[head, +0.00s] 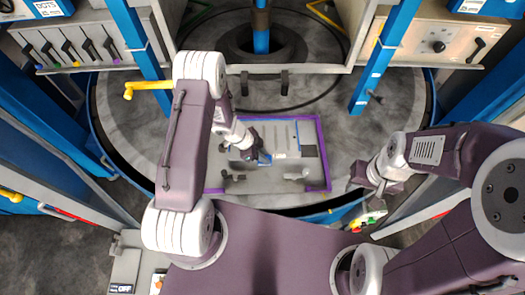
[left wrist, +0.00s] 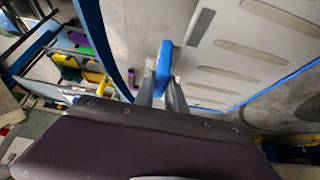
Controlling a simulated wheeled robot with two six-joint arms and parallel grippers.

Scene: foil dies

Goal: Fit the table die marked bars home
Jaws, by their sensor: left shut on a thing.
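My left gripper (head: 263,158) reaches down over the pale table inside the purple outline (head: 322,150). It is shut on a small blue piece, which shows between its fingertips in the left wrist view (left wrist: 164,66); I cannot tell whether this piece is part of a die. A pale plate with several long bar-shaped marks (left wrist: 250,52) lies beside the fingers in that view, and a pale plate (head: 285,138) shows beside the gripper in the head view. No bars marking is readable in the head view. My right gripper (head: 360,180) hangs at the right, its fingers too small to judge.
Grey clamps (head: 297,174) stand near the plate's front edge, and a dark square (head: 310,151) lies at its right. Blue posts (head: 385,55) rise at both sides. A cabinet with several levers (head: 85,45) stands back left. The round grey floor area right of the outline is clear.

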